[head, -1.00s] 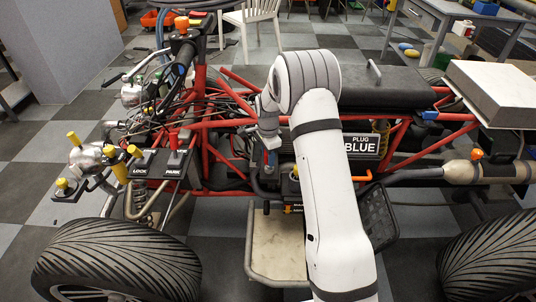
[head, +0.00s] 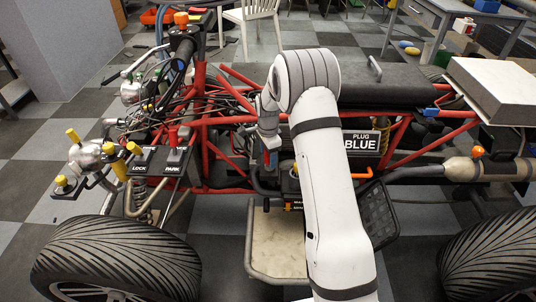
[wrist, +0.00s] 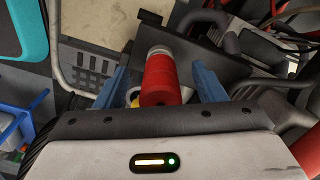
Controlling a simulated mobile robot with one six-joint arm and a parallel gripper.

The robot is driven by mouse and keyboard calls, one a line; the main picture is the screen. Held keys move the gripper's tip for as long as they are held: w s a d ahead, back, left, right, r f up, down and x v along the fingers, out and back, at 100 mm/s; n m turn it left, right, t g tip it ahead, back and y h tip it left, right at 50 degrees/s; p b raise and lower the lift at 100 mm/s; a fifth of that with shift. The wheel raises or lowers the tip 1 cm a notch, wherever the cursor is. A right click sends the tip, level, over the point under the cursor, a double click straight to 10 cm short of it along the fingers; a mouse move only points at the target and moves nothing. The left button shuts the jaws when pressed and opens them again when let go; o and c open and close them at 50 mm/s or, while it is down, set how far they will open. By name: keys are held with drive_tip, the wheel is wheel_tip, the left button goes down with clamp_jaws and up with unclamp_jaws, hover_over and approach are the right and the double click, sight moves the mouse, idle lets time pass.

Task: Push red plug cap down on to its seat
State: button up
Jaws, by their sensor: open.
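In the wrist view a red cylindrical plug cap (wrist: 161,82) with a pale metal end stands between the two blue fingers of my gripper (wrist: 161,80). The fingers are open, one on each side, with a gap showing at least on the right. A small yellow-and-white part shows just left of the cap. The seat is not clearly visible, so I cannot tell how the cap sits on it. In the head view my gripper (head: 268,157) is beside the red frame, left of the "PLUG BLUE" sign (head: 361,143), partly hidden by my arm.
Red frame tubes (head: 235,122) and dark cables surround the working spot. The LOCK and PARK panel (head: 172,170) with a red lever is to the left. A pale footplate (head: 275,245) lies below. In the wrist view a dark plate (wrist: 205,62) lies behind the cap.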

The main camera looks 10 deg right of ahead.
wheel_tip(320, 180, up, 8)
drive_tip(key=shift+f+p, duration=0.1)
drive_tip(key=shift+p, duration=0.65)
drive_tip(key=s+r+n+p, duration=0.25)
drive_tip(key=s+r, duration=0.25)
drive_tip(key=r, duration=0.3)
drive_tip(key=s+d+r+n+t+p, duration=0.1)
drive_tip(key=s+r+n+p, duration=0.1)
drive_tip(key=s+r+p, duration=0.45)
drive_tip(key=s+r+n, duration=0.3)
drive_tip(key=s+r, duration=0.1)
drive_tip(key=r, duration=0.5)
drive_tip(key=s+r+n+p, duration=0.4)
drive_tip(key=s+r, duration=0.1)
drive_tip(key=s, duration=0.5)
drive_tip(key=s+r+n+t+p, duration=0.1)
drive_tip(key=s+r+n+p, duration=0.2)
drive_tip(key=s, duration=0.7)
drive_tip(key=shift+d+r+n+t+p, duration=0.4)
drive_tip(key=shift+r+p, duration=0.6)
drive_tip(key=shift+r, duration=0.65)
